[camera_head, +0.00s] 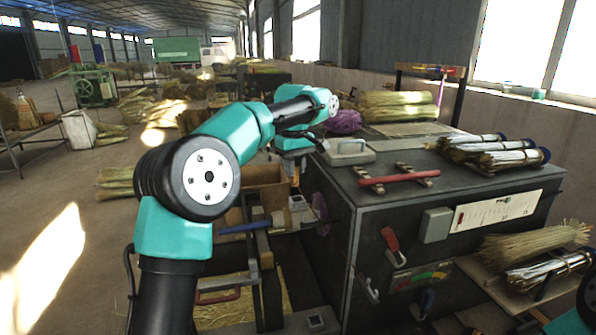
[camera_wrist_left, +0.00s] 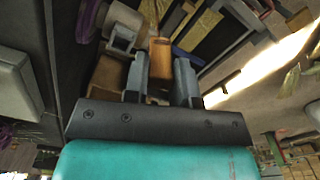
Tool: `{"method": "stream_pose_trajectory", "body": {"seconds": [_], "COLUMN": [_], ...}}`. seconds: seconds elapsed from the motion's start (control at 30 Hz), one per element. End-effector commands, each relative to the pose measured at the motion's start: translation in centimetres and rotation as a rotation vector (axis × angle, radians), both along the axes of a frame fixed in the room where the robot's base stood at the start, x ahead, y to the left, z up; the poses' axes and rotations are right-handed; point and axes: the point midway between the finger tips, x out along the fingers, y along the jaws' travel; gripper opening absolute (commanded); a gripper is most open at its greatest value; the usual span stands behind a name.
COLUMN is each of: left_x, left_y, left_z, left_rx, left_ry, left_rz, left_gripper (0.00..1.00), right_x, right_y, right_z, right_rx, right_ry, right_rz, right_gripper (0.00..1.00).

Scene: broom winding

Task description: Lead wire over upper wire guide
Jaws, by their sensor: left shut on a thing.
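My left gripper (camera_head: 293,176) hangs from the teal arm in front of the dark workbench, above the blue handle (camera_head: 238,228). In the left wrist view its two grey fingers (camera_wrist_left: 160,80) point away from the camera, with a small orange-brown piece (camera_wrist_left: 160,55) between them. A bit of the same colour shows under the gripper in the head view. I cannot make out a wire at the fingers, and I cannot tell which part is the upper wire guide. A purple disc (camera_head: 320,213) stands upright right of the handle. My right gripper is out of view.
The dark workbench (camera_head: 400,190) carries a purple coil (camera_head: 343,122), a grey box (camera_head: 348,152), a red bar (camera_head: 385,180) and several straw bundles (camera_head: 495,153). A red lever (camera_head: 389,240) sits on its front. A wooden tray (camera_head: 262,178) stands behind my left gripper.

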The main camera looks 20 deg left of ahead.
Motion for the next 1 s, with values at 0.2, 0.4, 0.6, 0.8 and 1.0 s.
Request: {"method": "stream_pose_trajectory", "body": {"seconds": [0.2, 0.4, 0.6, 0.8, 1.0], "left_x": [0.2, 0.2, 0.2, 0.2, 0.2], "left_y": [0.3, 0.3, 0.2, 0.2, 0.2], "left_z": [-1.4, -3.1, -5.2, -6.6, -7.0], "left_rx": [0.0, 0.0, 0.0, 0.0, 0.0], "left_ry": [0.002, 0.002, 0.002, 0.001, 0.001], "left_rz": [0.0, 0.001, 0.0, 0.0, 0.0], "left_gripper": [0.12, 0.12, 0.12, 0.12, 0.12], "right_x": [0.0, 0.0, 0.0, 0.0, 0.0], "right_y": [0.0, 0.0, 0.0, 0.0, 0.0], "right_z": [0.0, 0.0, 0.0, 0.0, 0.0], "right_rx": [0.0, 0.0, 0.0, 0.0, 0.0], "right_ry": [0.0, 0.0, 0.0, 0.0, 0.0], "right_rz": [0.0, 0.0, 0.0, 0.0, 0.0], "right_gripper": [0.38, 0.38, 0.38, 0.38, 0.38]}}
